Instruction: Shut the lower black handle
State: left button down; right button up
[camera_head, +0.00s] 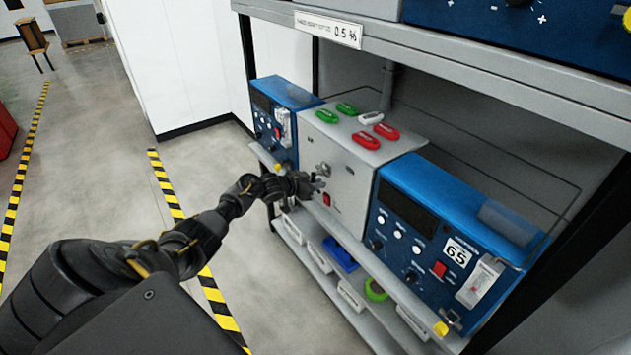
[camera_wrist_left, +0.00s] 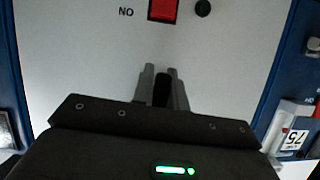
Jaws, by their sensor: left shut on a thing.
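The grey analyser box (camera_head: 345,165) stands on the shelf between two blue units. My left gripper (camera_head: 319,183) reaches its front face from the left, just above a red switch (camera_head: 326,199). In the left wrist view the gripper (camera_wrist_left: 162,85) has its two grey fingers close together, with a narrow black part, the black handle (camera_wrist_left: 162,90), between them. The gripper is shut on it. The fingers and wrist hide most of the handle, and I cannot tell its angle. A metal knob or latch (camera_head: 323,169) shows just above the gripper in the head view. My right gripper is not in view.
Blue units stand left (camera_head: 283,95) and right (camera_head: 440,225) of the box. Green (camera_head: 347,109) and red (camera_head: 386,131) pieces lie on its top. An upper shelf (camera_head: 450,55) overhangs the box. A lower shelf (camera_head: 325,262) holds several parts. The floor at left is open.

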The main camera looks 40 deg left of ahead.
pick_arm(q)
jog(key=shift+d+n, duration=0.25)
jog(key=shift+n, duration=0.05)
dwell(0.4)
jog(key=c, duration=1.4)
grip_release()
jog(key=v, duration=1.1)
jog(key=shift+a+b, duration=0.15)
jog(key=shift+b, duration=0.25)
jog(key=shift+w, duration=0.15)
